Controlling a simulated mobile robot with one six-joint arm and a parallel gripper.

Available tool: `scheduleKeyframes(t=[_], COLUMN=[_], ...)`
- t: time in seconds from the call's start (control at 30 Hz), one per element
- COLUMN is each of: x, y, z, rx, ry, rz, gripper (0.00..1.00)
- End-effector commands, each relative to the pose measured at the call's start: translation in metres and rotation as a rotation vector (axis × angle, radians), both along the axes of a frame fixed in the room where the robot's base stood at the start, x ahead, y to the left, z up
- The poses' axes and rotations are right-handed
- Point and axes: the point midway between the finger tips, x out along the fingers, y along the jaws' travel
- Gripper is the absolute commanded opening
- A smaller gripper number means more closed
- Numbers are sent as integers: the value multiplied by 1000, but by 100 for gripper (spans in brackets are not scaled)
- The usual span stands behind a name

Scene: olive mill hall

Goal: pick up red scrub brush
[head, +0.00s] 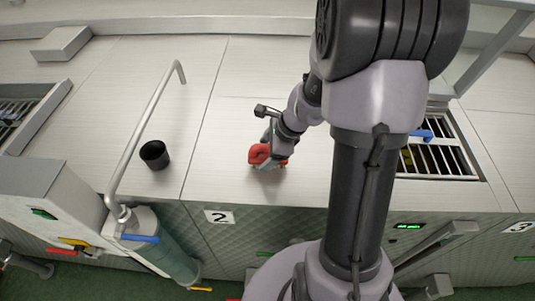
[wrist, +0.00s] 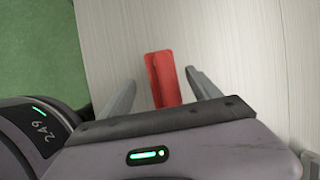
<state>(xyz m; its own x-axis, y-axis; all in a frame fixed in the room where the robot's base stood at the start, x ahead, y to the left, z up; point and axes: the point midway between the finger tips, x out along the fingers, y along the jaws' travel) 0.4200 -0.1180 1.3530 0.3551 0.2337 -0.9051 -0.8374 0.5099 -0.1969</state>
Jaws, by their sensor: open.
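The red scrub brush (head: 258,154) is on the light steel counter near its front edge in the head view, partly hidden by my gripper (head: 268,160). In the wrist view the red brush (wrist: 163,78) lies between the two spread fingers of my gripper (wrist: 162,85). A gap shows on both sides of the brush, so the fingers appear apart from it. The lower end of the brush is hidden behind the gripper body. I cannot tell the exact height of the fingers over the counter.
A black cup (head: 154,154) stands to the left on the counter (head: 225,120). A bent metal pipe (head: 148,115) rises between the cup and the left-hand machine. A barred grate opening (head: 440,155) lies to the right. The counter's front edge is close to the brush, with green floor below.

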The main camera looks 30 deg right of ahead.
Motion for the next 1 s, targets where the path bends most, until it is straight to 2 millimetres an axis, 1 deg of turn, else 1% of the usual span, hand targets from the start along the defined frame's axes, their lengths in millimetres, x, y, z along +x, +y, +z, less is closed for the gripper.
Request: scheduleKeyframes(t=[0.03, 0.13, 0.37, 0.5, 0.67, 0.7, 0.73, 1.0], x=[3, 8, 9, 9, 9, 9, 9, 9], y=[4, 7, 7, 7, 7, 7, 7, 7], z=[-9, -21, -22, -22, -22, -22, -22, -20], rx=[0, -1, -2, -1, -2, -2, -2, -2], ry=[3, 2, 0, 0, 1, 1, 1, -1], rz=[2, 1, 0, 1, 1, 1, 1, 1], gripper=[72, 72, 72, 44, 13, 5, 0, 0])
